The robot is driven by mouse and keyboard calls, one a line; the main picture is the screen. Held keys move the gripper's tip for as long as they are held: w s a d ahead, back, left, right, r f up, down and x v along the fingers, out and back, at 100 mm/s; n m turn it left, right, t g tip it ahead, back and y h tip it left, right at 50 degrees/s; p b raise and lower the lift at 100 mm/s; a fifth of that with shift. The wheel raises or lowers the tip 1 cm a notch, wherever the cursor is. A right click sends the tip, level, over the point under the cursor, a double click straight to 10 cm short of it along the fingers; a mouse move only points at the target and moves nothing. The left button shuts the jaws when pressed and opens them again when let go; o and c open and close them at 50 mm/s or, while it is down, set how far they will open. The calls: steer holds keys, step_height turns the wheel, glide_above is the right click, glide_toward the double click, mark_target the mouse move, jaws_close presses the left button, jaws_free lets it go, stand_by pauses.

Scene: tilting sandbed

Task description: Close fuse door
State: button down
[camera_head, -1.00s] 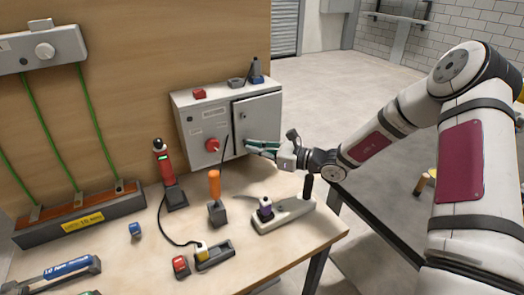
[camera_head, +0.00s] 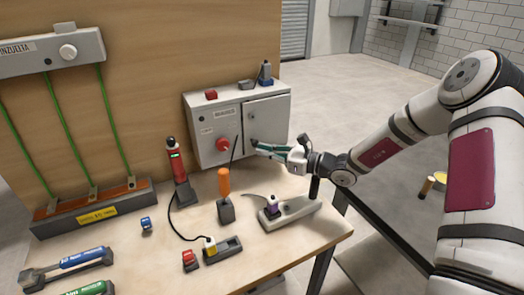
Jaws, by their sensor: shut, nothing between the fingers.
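A light grey box (camera_head: 215,112) stands at the back right of the workbench against the wooden panel. Its right half carries the fuse door (camera_head: 270,118), with a small dark latch near its left edge. A dark line runs along that edge; I cannot tell whether the door sits fully flush. My gripper (camera_head: 256,145) has green fingers, which are shut and empty. They reach in from the right across the lower part of the door. I cannot tell whether they touch it.
A red knob (camera_head: 222,144) is on the box's left half. Small red and blue items lie on its top. In front stand an orange-handled tool (camera_head: 224,182), a red device (camera_head: 180,165) and a grey holder with a purple part (camera_head: 272,208). Tools lie at front left.

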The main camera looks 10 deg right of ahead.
steer(key=s+d, duration=0.4)
steer(key=s, duration=0.7)
steer(key=s+a+r+n+g+h, duration=0.25)
steer(key=s+r+n+g, duration=0.2)
steer(key=s+n, duration=0.35)
steer(key=s+a+r+n+g+h, duration=0.2)
steer(key=s+a+r+n+g, duration=0.25)
steer(key=s+n, duration=0.3)
steer(key=s+d+r+n+t+h, duration=0.4)
steer(key=s+d+r+n+h, duration=0.5)
steer(key=s, duration=0.3)
steer(key=shift+s+d+r, duration=0.4)
steer(key=shift+d+r, duration=0.25)
steer(key=shift+d, duration=0.2)
